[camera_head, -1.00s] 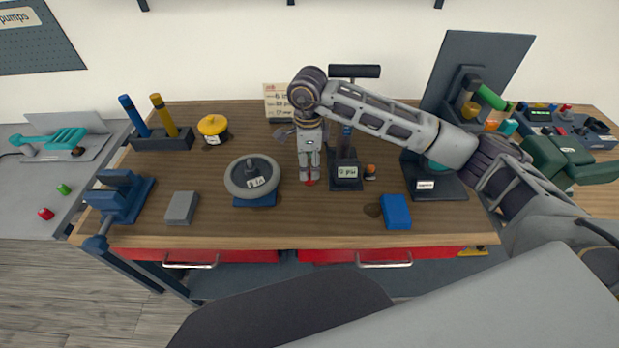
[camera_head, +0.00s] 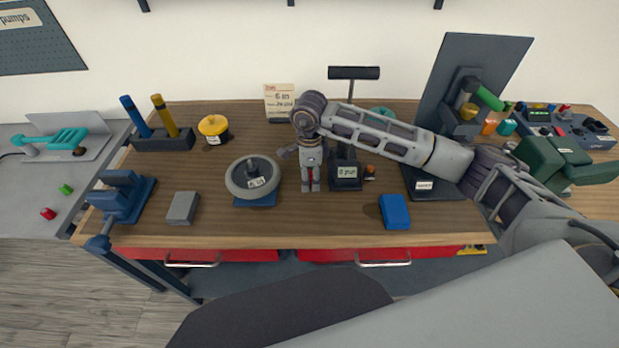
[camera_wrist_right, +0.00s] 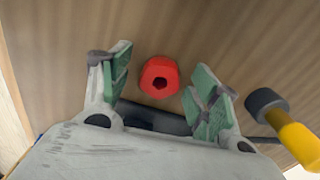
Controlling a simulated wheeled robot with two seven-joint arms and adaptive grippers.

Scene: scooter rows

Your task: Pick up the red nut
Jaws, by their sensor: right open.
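The red nut (camera_wrist_right: 159,77) lies on the wooden bench top in the right wrist view, with a dark hole in its middle. My right gripper (camera_head: 311,187) points down at the bench, with its fingers apart on either side of the nut. In the wrist view, the green finger pads flank the nut with a gap on both sides, and nothing is held. In the head view, only a little red shows between the fingers, so the nut is mostly hidden there. My left gripper is not in view.
A grey wheel (camera_head: 252,177) stands left of the gripper, and a dark labelled stand (camera_head: 346,174) is close on its right. A blue block (camera_head: 395,212) and a grey block (camera_head: 183,208) lie nearer the front. Bare bench lies in front of the gripper.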

